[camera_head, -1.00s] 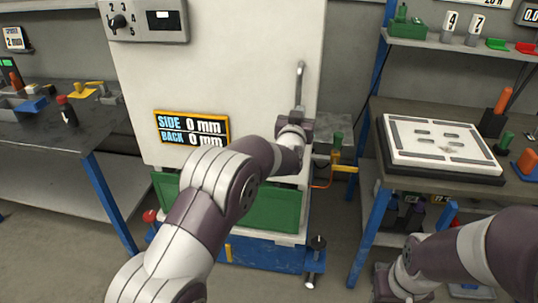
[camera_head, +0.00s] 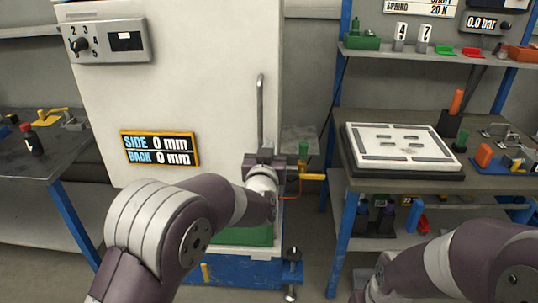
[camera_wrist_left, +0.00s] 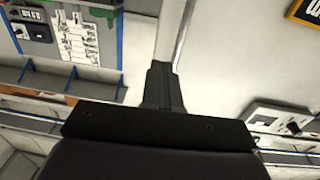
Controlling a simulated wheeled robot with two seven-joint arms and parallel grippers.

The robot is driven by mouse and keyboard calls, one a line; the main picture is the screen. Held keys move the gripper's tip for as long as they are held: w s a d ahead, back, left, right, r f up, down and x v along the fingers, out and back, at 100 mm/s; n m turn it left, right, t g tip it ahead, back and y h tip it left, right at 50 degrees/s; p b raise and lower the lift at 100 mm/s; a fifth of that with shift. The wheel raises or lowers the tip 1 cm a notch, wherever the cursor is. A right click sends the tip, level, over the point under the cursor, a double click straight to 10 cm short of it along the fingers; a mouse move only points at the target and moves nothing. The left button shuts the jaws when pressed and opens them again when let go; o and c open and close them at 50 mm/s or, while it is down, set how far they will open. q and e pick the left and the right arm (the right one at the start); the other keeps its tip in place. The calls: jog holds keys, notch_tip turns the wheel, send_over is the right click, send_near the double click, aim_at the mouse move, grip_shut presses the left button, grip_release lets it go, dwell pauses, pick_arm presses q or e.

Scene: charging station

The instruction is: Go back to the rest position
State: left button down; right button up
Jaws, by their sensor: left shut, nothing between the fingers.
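My left gripper (camera_head: 263,158) is in front of the white cabinet (camera_head: 205,95), at the lower end of its upright grey bar handle (camera_head: 260,110). In the left wrist view the two dark fingers (camera_wrist_left: 163,72) are together with nothing between them. The handle (camera_wrist_left: 183,35) runs just beyond the fingertips there; I cannot tell whether they touch it. My right arm (camera_head: 455,270) comes in low at the right of the head view. Its gripper is mostly cut off by the bottom edge, so its jaws do not show clearly.
A sign reading "SIDE 0 mm, BACK 0 mm" (camera_head: 160,149) and a dial panel (camera_head: 105,42) are on the cabinet. A workbench (camera_head: 345,170) with a white slotted plate (camera_head: 405,145) stands at the right. Another table (camera_head: 45,165) is at the left. Floor shows between cabinet and workbench.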

pick_arm(q)
jog(key=s+a+f+m+g+h+p, duration=0.1)
jog(key=s+f+g+p, duration=0.1)
jog(key=s+f+g, duration=0.85)
jog(key=s+a+n+g+y+p, duration=0.1)
jog(key=s+a+g+p, duration=0.2)
jog(key=s+a, duration=0.4)
jog(key=s+a+g+y+p, duration=0.1)
jog(key=s+a+g+p, duration=0.2)
jog(key=s+a, duration=0.5)
jog(key=shift+s+a+r+n+y, duration=0.3)
jog(key=shift+s+r+n, duration=0.15)
jog(key=shift+s, duration=3.55)
